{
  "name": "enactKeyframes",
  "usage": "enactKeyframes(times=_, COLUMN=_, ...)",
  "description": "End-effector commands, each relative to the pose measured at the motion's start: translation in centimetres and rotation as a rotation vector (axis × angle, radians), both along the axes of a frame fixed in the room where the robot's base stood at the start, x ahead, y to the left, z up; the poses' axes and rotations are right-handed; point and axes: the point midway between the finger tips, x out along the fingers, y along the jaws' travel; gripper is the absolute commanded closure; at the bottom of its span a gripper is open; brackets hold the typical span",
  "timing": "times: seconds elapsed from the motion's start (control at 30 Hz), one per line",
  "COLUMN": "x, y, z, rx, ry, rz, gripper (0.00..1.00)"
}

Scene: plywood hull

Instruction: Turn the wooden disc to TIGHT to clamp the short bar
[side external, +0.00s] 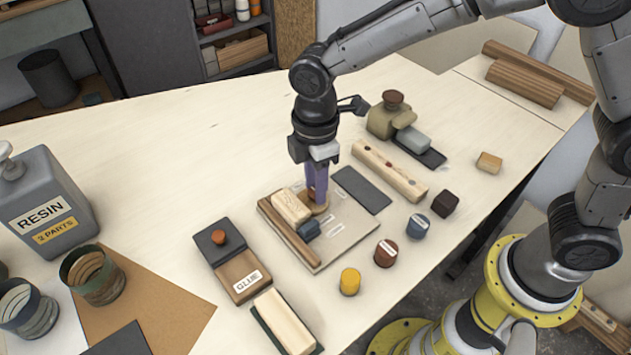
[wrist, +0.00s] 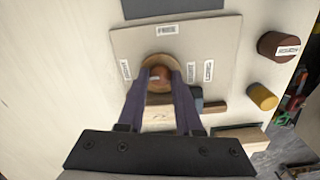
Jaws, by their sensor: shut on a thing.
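The wooden disc (side external: 321,209) lies on a pale board (side external: 346,237) on the bench; it also shows in the wrist view (wrist: 158,59). A red-brown knob (wrist: 161,73) stands on it. My gripper (side external: 316,190) points down over the disc, its purple fingers shut on the knob; the fingertips also show in the wrist view (wrist: 162,77). A short pale bar (side external: 290,206) lies beside the disc, between it and a long brown strip (side external: 287,232). A dark blue block (side external: 308,229) sits at the bar's near end. The board's small labels are too small to read; my fingers partly hide the disc.
A dark flat plate (side external: 362,190) lies behind the board. A long pale bar (side external: 389,170) and several small round pieces, including a yellow one (side external: 350,281), lie to the right. A glue box (side external: 233,260) stands left. The bench's back left is clear.

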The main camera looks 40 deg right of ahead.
Motion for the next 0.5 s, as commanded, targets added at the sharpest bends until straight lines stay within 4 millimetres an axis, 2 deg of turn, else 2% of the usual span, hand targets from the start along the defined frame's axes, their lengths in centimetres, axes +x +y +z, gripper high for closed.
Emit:
enactKeyframes(times=0.07, x=0.09, y=0.05, z=0.32, rx=0.003, ry=-0.006, rz=0.002, gripper=1.00)
enactKeyframes(times=0.1, x=0.09, y=0.05, z=0.32, rx=0.003, ry=-0.006, rz=0.002, gripper=0.59)
enactKeyframes(times=0.13, x=0.09, y=0.05, z=0.30, rx=0.002, ry=-0.006, rz=0.001, gripper=0.53)
enactKeyframes(times=0.5, x=0.06, y=0.04, z=0.45, rx=0.002, ry=-0.002, rz=-0.001, gripper=0.53)
